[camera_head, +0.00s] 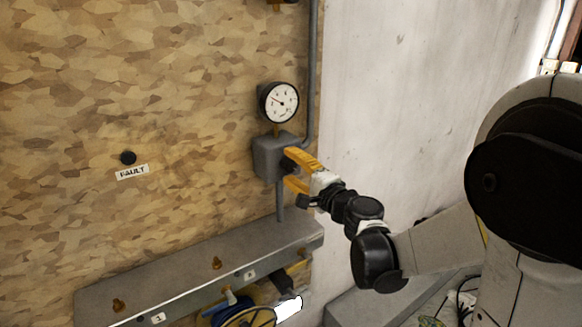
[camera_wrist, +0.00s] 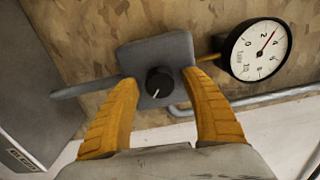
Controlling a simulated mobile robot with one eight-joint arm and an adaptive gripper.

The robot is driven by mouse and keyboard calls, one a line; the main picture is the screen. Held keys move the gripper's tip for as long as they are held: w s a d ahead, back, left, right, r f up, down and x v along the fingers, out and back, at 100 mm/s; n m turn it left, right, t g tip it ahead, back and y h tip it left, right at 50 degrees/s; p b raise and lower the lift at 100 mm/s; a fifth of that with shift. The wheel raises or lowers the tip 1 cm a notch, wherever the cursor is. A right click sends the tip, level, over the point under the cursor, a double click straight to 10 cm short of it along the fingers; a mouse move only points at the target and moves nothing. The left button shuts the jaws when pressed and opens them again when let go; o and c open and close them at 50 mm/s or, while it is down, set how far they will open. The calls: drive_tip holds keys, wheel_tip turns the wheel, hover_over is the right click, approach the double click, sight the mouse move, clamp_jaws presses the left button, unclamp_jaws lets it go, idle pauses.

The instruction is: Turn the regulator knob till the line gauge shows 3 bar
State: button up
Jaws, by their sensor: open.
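The regulator is a grey box (camera_head: 268,158) on the board, and its knob is a round black dial with a white mark (camera_wrist: 159,82). The white round line gauge (camera_head: 279,102) sits above the box; it also shows in the wrist view (camera_wrist: 260,50). Its red needle appears to point between 2 and 4, but I cannot read the exact value. My gripper (camera_head: 292,170) with yellow fingers is open in front of the box. In the wrist view its fingertips (camera_wrist: 158,83) stand on either side of the knob, with gaps showing on both sides.
A grey pipe (camera_head: 312,70) runs beside the gauge. A black button (camera_head: 128,157) with a FAULT label (camera_head: 132,172) is on the board at left. A grey ledge (camera_head: 190,275) with brass fittings is below, with a yellow reel (camera_head: 250,318) under it.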

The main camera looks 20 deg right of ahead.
drive_tip(key=v, duration=1.2)
drive_tip(key=s+a+f+n+g+b, duration=0.2)
drive_tip(key=s+a+f+n+g, duration=0.5)
drive_tip(key=s+a+f+n, duration=0.15)
drive_tip(key=s+d+f+n+g+h, duration=0.3)
drive_tip(key=s+d+n+h, duration=0.1)
drive_tip(key=s, duration=0.5)
drive_tip(key=shift+s+d+f+n+h, duration=0.15)
drive_tip(key=shift+s+d+n+h, duration=0.25)
drive_tip(key=shift+n+h, duration=0.6)
idle(0.6)
